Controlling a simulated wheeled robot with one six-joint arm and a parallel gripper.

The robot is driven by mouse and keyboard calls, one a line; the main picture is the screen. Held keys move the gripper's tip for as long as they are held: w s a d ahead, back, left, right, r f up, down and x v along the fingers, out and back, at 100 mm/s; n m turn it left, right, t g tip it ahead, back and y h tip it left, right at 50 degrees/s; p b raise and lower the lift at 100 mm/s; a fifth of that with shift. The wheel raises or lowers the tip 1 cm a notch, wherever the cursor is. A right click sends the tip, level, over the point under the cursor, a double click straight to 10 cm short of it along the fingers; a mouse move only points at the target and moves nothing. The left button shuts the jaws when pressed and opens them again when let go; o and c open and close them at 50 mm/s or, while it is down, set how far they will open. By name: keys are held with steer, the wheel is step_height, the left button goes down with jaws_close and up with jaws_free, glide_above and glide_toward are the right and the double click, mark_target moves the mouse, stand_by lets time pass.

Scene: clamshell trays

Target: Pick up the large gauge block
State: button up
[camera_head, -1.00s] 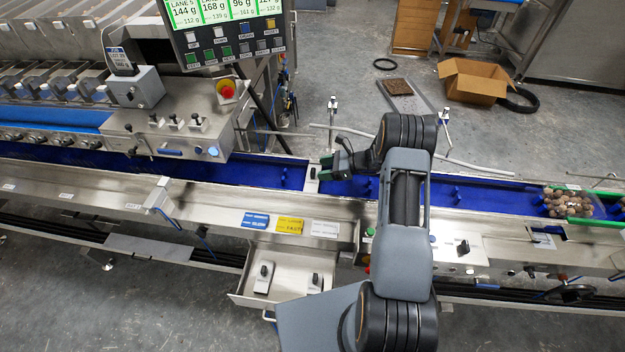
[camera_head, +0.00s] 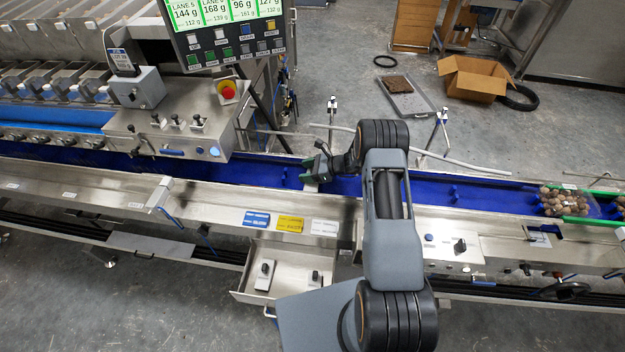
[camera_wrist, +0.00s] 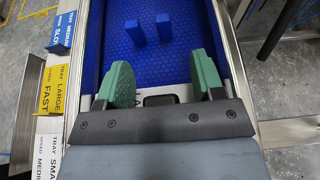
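A pale gauge block (camera_head: 311,187) with a black grip stands on the blue conveyor, mostly covered by my gripper (camera_head: 318,170). In the wrist view the block's black grip (camera_wrist: 160,100) shows between the green fingers of my gripper (camera_wrist: 162,82). The fingers are spread with gaps on both sides of the grip. The block's lower part is hidden by the gripper body, and its size marking cannot be read. Two more blocks with black grips, one at left (camera_head: 263,275) and one at right (camera_head: 315,279), stand in the steel tray (camera_head: 285,247).
Blue, yellow (camera_head: 289,224) and white cards lie on the steel ledge beside the conveyor. In the wrist view the yellow card reads large. Two blue pegs (camera_wrist: 164,26) stand on the belt beyond the fingers. A clamshell of brown produce (camera_head: 565,200) is on the right.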

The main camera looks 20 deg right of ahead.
jaws_close()
stand_by(0.4)
